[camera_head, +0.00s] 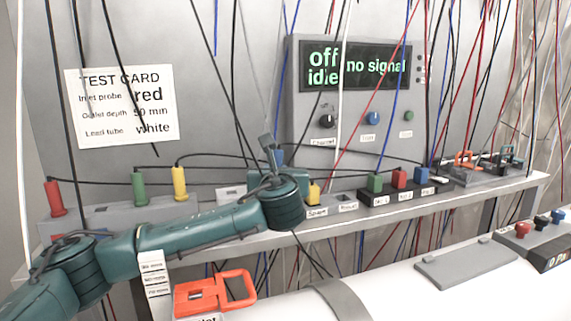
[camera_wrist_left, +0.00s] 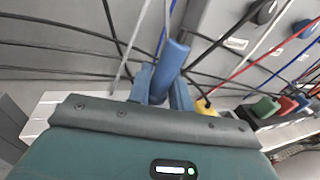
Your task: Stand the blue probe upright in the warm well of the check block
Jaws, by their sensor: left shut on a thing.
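My left gripper (camera_head: 270,150) is at the end of the teal arm, raised above the shelf in front of the grey panel. It is shut on the blue probe (camera_wrist_left: 172,64), which shows as a blue cylinder between the fingers in the left wrist view. In the head view the probe is mostly hidden by the gripper. On the shelf at left, red (camera_head: 54,198), green (camera_head: 139,188) and yellow (camera_head: 179,183) probes stand upright with black leads. Behind my arm is a low grey block (camera_head: 110,214); I cannot tell whether it is the check block, and no warm well is readable. My right gripper is out of view.
Right of my wrist are a yellow plug (camera_head: 314,193) and a black strip with green (camera_head: 375,182), red (camera_head: 399,177) and blue (camera_head: 421,175) plugs. The display (camera_head: 360,68) reads "off idle" and "no signal". Hanging cables cross the area. An orange-handled item (camera_head: 215,292) lies below.

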